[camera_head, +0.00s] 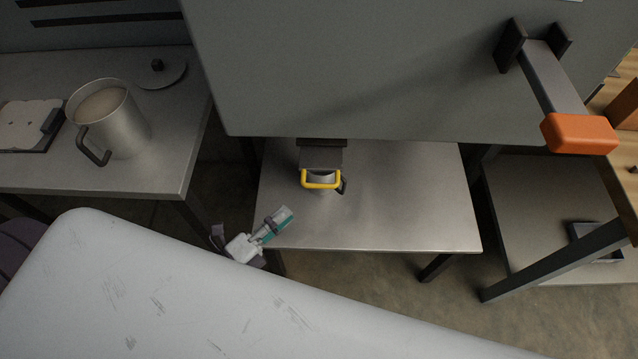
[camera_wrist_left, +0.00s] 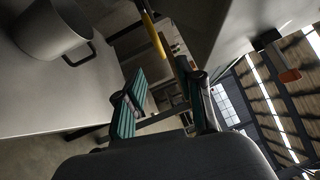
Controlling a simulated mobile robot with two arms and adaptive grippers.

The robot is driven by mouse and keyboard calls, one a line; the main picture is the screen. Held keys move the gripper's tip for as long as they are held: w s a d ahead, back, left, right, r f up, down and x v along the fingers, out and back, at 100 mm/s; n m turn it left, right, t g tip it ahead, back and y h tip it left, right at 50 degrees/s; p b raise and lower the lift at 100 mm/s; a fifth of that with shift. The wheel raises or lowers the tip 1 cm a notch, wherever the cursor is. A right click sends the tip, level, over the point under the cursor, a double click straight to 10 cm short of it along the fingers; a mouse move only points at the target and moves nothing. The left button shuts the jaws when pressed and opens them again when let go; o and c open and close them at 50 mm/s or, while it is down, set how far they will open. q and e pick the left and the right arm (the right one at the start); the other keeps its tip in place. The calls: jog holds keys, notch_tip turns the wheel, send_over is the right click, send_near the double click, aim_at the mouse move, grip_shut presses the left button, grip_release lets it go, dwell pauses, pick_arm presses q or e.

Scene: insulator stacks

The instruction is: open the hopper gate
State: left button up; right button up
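The hopper (camera_head: 340,80) is a big grey body across the top of the head view. Below its lower edge a small grey gate plate (camera_head: 321,158) carries a yellow handle (camera_head: 322,183). The yellow handle also shows in the left wrist view (camera_wrist_left: 156,38), beyond the fingers. My left gripper (camera_head: 278,221) is below and left of the handle, apart from it. In the left wrist view its two teal-padded fingers (camera_wrist_left: 163,80) are spread with nothing between them. My right gripper is in neither view.
A metal cup (camera_head: 324,187) stands on the table (camera_head: 400,210) below the gate, partly hidden. A lever with an orange grip (camera_head: 578,134) juts from the hopper at right. A large metal mug (camera_head: 122,125) stands on the left table (camera_head: 185,135).

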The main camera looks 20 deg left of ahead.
aim_at(319, 185)
pick_arm(q)
jog(key=x, duration=1.1)
jog(key=shift+w, duration=0.1)
grip_shut()
